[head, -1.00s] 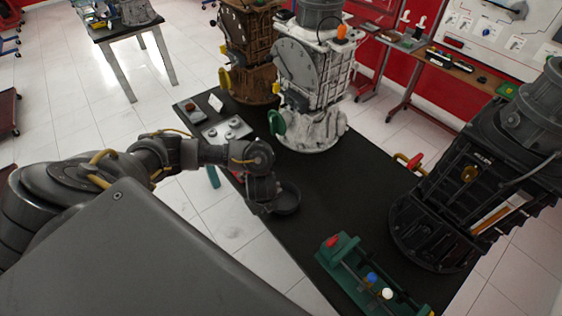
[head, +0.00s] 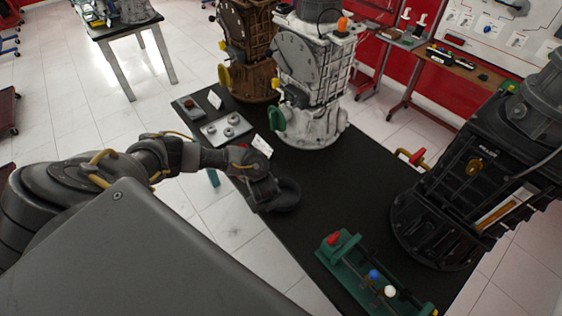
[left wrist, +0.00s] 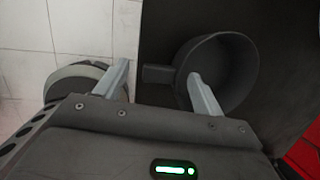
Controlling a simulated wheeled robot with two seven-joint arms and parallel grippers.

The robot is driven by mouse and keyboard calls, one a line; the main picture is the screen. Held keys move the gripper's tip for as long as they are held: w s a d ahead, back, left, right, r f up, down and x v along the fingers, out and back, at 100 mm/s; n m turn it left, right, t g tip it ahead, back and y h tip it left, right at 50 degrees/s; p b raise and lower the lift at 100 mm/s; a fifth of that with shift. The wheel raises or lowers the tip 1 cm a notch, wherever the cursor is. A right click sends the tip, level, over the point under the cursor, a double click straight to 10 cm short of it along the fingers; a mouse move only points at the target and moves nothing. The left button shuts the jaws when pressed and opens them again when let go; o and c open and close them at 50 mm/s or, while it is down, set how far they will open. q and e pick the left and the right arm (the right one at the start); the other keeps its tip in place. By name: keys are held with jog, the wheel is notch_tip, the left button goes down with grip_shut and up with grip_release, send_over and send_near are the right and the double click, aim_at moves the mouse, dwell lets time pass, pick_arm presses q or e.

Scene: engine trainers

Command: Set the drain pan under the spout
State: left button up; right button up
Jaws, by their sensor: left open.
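The drain pan (head: 288,196) is a dark round pan near the left edge of the black table. The left wrist view shows its open bowl (left wrist: 236,70) and short handle (left wrist: 155,73), which points left. My left gripper (left wrist: 158,74) is open, with the handle between its two fingers in the picture; I cannot tell whether they touch it. In the head view my wrist hides part of the pan. The white engine (head: 310,75) has a green part (head: 277,119) low on its left side. The black engine has a red-handled tap (head: 411,157). I cannot tell which is the spout. My right gripper is not in view.
The black table (head: 340,190) is clear between the engines. A green rack (head: 345,268) with coloured knobs stands at the front. The black engine (head: 450,190) is at right, a brown engine (head: 245,45) at the back. A tray with round parts (head: 212,134) lies at back left.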

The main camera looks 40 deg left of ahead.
pick_arm(q)
jog(key=shift+x, duration=1.45)
jog(key=shift+w+r, duration=0.1)
jog(key=c, duration=1.4)
jog(key=shift+r, duration=0.5)
notch_tip(320, 180, up, 2)
jog(key=shift+r, duration=0.25)
jog(key=s+r+p, duration=0.2)
jog(key=s+r, duration=0.7)
jog(key=s, duration=0.5)
jog(key=shift+r+p, duration=0.2)
jog(key=shift+p, duration=0.2)
